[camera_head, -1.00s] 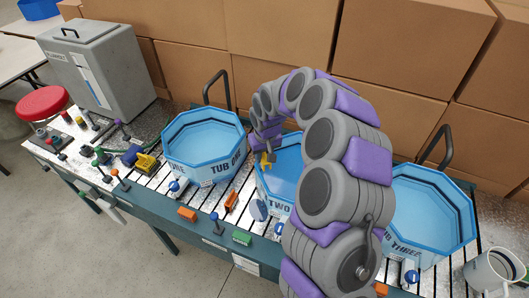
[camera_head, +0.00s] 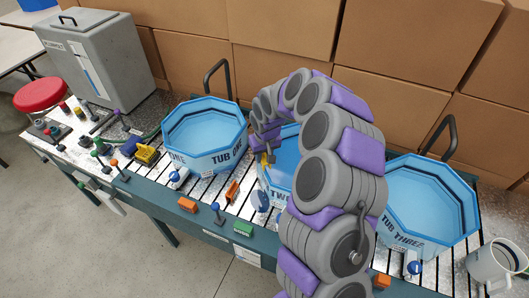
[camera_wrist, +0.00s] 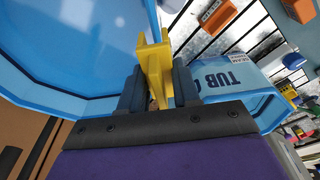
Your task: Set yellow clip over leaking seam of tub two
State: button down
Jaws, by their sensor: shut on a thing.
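Tub two (camera_head: 281,178) is a blue octagonal tub in the middle of the bench, largely hidden behind my arm. My gripper (camera_wrist: 158,90) is shut on the yellow clip (camera_wrist: 153,62). In the wrist view the clip points up between the dark fingers, its forked end at the blue wall of a tub (camera_wrist: 150,15). I cannot tell whether the clip straddles that wall or touches it. In the head view the clip (camera_head: 266,160) shows as a small yellow piece at the left rim of tub two. The leaking seam cannot be made out.
Tub one (camera_head: 205,137) stands to the left and tub three (camera_head: 430,208) to the right. Orange clips (camera_head: 187,205) and a green clip (camera_head: 243,228) lie along the front edge. A white jug (camera_head: 496,262) stands at the right end. Cardboard boxes close off the back.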

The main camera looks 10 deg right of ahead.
jog(key=shift+a+f, duration=0.15)
jog(key=shift+f, duration=0.35)
jog(key=shift+d+f+b, duration=0.15)
jog(key=shift+f+b, duration=0.05)
jog(key=shift+f, duration=0.35)
jog(key=shift+d+f+b, duration=0.15)
jog(key=shift+f+b, duration=0.05)
jog(key=shift+f, duration=0.35)
jog(key=shift+a+f, duration=0.15)
jog(key=shift+f, duration=1.05)
jog(key=c, duration=0.7)
grip_release()
jog(key=shift+c, duration=0.2)
